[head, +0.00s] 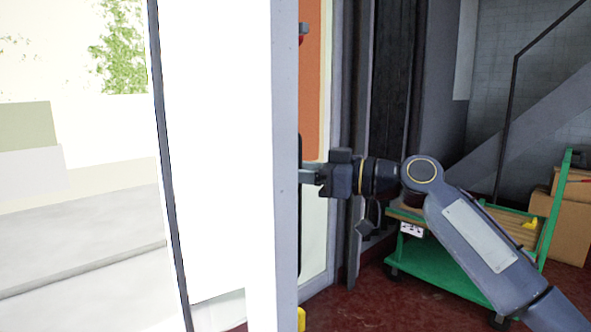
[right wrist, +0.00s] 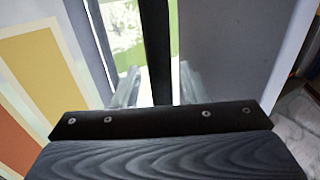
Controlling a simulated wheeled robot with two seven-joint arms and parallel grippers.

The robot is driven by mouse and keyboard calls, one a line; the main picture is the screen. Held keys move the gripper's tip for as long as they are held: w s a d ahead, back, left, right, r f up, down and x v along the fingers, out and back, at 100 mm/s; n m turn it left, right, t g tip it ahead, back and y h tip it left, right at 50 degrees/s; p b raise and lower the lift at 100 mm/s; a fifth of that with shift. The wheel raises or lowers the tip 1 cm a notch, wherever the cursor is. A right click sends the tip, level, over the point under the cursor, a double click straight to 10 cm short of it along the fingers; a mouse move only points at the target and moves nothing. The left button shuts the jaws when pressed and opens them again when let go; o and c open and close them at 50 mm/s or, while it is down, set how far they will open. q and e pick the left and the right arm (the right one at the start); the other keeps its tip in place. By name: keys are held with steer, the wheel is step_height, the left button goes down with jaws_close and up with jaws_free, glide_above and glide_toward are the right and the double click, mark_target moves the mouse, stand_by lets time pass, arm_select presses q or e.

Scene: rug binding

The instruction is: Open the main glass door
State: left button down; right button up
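A tall pale panel with a grey edge (head: 285,120) stands upright close in front; I cannot tell whether it is the glass door's frame. A bright opening or glass area (head: 80,130) with a thin dark upright (head: 170,160) lies to its left. My right gripper (head: 306,175) is at the right side of the grey edge, its tips partly hidden there. In the right wrist view its fingers (right wrist: 156,88) are apart, with a dark vertical strip (right wrist: 156,45) showing between them; contact is unclear. My left gripper is out of view.
An orange panel (head: 311,100) in a pale frame stands behind the grey edge. A green cart (head: 450,275) and cardboard boxes (head: 562,225) are at the right, near a stair rail (head: 512,110). Dark red floor (head: 350,305) shows below.

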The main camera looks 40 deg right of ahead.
steer(key=shift+r, duration=0.1)
steer(key=v, duration=0.7)
steer(key=shift+s+p, duration=0.35)
steer(key=shift+s, duration=0.05)
steer(key=shift+d, duration=0.1)
